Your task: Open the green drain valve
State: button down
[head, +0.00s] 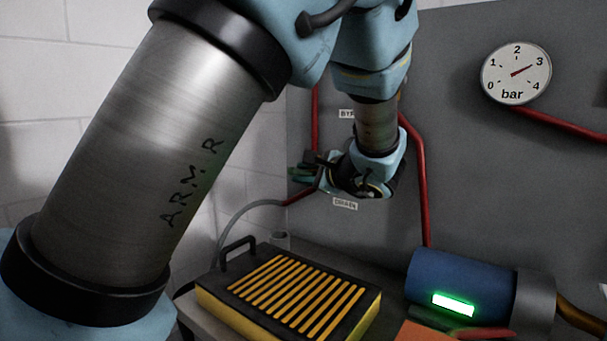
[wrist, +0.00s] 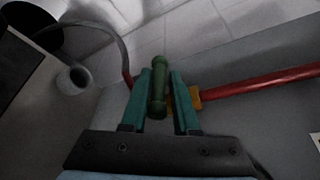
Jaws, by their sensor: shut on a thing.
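The green drain valve handle (wrist: 157,88) shows in the wrist view as a short green bar between the two teal fingers of my gripper (wrist: 162,98). My gripper is shut on it. The yellow valve body (wrist: 193,97) sits just right of the fingers, on the red pipe (wrist: 262,85). In the head view my gripper (head: 306,172) is at the panel, left of the "DRAIN" label (head: 345,204). There my wrist and fingers hide most of the valve, so its turn angle cannot be read from that view.
A yellow and black slatted case (head: 290,297) and a blue cylinder (head: 460,280) with a green light stand on the bench. A round gauge (head: 516,73) reads near 3 bar.

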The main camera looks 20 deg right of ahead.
jog(key=shift+g+p, duration=0.3)
jog(key=shift+a+r+n+g+h+p, duration=0.15)
jog(key=shift+n+g+h+p, duration=0.3)
jog(key=shift+g+p, duration=0.75)
jog(key=g+h+p, duration=0.1)
jog(key=g+p, duration=0.1)
jog(key=p, duration=0.1)
jog(key=shift+r+n, duration=0.2)
jog(key=shift+n, duration=0.05)
jog(key=g+h+p, duration=0.1)
jog(key=g+p, duration=0.1)
jog(key=p, duration=0.3)
jog(key=shift+r+g, duration=0.1)
jog(key=shift+g, duration=0.3)
jog(key=g+h+p, duration=0.1)
jog(key=p, duration=0.3)
jog(key=shift+w+n+g, duration=0.1)
jog(key=shift+n+g, duration=0.2)
jog(key=shift+n, duration=0.1)
jog(key=g+p, duration=0.1)
jog(key=p, duration=0.1)
jog(key=g+h+p, duration=0.1)
jog(key=shift+w+f+n+g+h+p, duration=0.1)
jog(key=shift+f+n+g+h+p, duration=0.2)
jog(key=shift+f+g+p, duration=0.1)
jog(key=shift+f+n+g+h, duration=0.1)
jog(key=shift+n+g+h, duration=0.2)
jog(key=shift+g+h, duration=0.9)
jog(key=shift+g+y, duration=0.25)
jog(key=shift+g, duration=0.45)
